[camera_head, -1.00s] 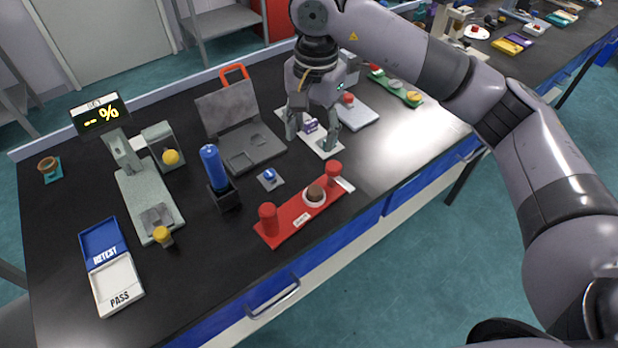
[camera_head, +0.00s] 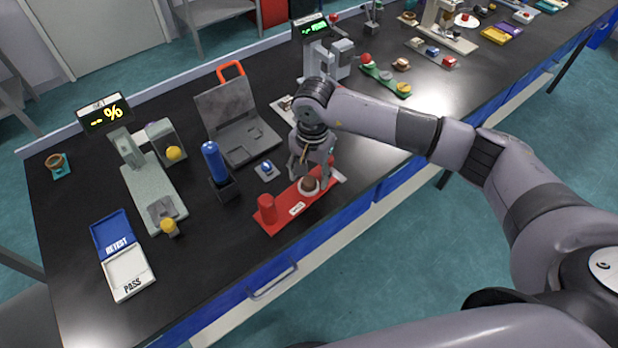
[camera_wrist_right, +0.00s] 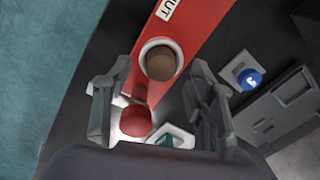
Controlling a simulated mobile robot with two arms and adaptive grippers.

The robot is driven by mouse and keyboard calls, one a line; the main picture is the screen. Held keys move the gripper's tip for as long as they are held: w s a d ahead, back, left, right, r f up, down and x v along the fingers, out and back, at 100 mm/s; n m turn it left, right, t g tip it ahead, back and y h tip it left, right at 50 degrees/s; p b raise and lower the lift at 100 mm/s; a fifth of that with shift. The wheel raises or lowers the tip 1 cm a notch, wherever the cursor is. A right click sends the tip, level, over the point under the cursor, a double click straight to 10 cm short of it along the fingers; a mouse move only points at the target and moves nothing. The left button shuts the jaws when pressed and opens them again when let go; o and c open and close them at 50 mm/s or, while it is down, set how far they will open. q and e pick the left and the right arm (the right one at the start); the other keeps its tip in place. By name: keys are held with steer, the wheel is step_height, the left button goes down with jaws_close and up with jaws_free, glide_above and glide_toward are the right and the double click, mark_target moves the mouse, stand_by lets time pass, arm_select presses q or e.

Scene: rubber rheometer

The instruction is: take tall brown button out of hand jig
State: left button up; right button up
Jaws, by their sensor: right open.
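The brown button (camera_head: 309,183) sits in a white ring on the red hand jig (camera_head: 283,214), between the jig's two red posts. In the right wrist view the brown button (camera_wrist_right: 160,63) shows its round top inside the white ring, ahead of the fingers. My right gripper (camera_head: 310,172) is over the jig at the button, fingers pointing down. In the right wrist view the right gripper (camera_wrist_right: 160,100) is open and empty, one finger on each side of the jig strip. The button's height is hard to tell from above. My left gripper is not in view.
A blue button on a small grey plate (camera_head: 264,171) lies behind the jig. A blue cylinder in a black holder (camera_head: 214,163) stands to the left. A RETEST and PASS tray (camera_head: 127,274) lies at front left. Bare black table lies in front of the jig.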

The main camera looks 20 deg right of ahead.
steer(key=shift+a+f, duration=0.1)
steer(key=shift+f, duration=0.65)
steer(key=shift+c, duration=0.2)
steer(key=c, duration=1)
steer(key=shift+r, duration=0.1)
steer(key=shift+c, duration=0.2)
